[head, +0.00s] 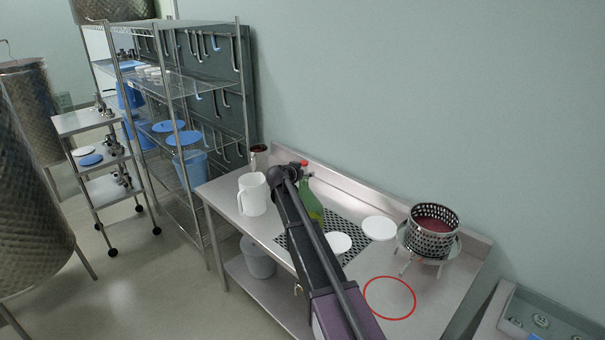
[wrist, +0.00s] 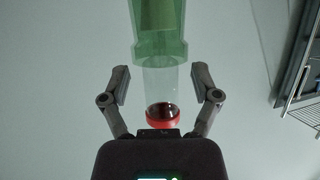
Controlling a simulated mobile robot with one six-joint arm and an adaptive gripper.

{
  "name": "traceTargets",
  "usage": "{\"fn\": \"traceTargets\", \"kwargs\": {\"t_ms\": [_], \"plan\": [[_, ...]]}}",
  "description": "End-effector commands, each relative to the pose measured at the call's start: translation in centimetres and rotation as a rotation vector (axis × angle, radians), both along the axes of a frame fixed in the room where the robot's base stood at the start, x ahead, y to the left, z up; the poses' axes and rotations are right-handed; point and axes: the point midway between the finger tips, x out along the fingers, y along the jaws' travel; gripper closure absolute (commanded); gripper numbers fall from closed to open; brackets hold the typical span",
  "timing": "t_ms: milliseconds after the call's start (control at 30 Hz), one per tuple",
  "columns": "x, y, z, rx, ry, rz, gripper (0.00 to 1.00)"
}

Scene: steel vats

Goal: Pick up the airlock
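The airlock looks to be the clear tube with a red cap (wrist: 162,118) in the wrist view; a dark patch shows inside it near the cap. Its other end meets a green glass bottle (wrist: 158,30). In the head view the red cap (head: 304,162) shows at the top of the green bottle (head: 313,206), which stands on the steel table. My gripper (wrist: 161,72) is open, one finger on each side of the clear tube, with gaps on both sides. In the head view my arm hides part of the bottle, and the fingers are hard to make out.
The steel table (head: 440,285) also holds a white jug (head: 253,194), white discs (head: 379,228), a perforated basket on a stand (head: 432,232) and a dark grate. A red ring (head: 389,298) marks a clear patch in front. A wire shelf (head: 175,85) stands to the left.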

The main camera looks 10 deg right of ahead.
Motion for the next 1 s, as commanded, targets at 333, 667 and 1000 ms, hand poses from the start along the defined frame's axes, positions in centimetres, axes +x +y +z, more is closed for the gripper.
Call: {"fn": "traceTargets", "kwargs": {"t_ms": [333, 667, 1000], "plan": [[0.0, 0.0, 0.0, 0.0, 0.0, 0.0, 0.87], [0.0, 0.0, 0.2, 0.0, 0.0, 0.0, 0.87], [0.0, 0.0, 2.0, 0.0, 0.0, 0.0, 0.87]]}}
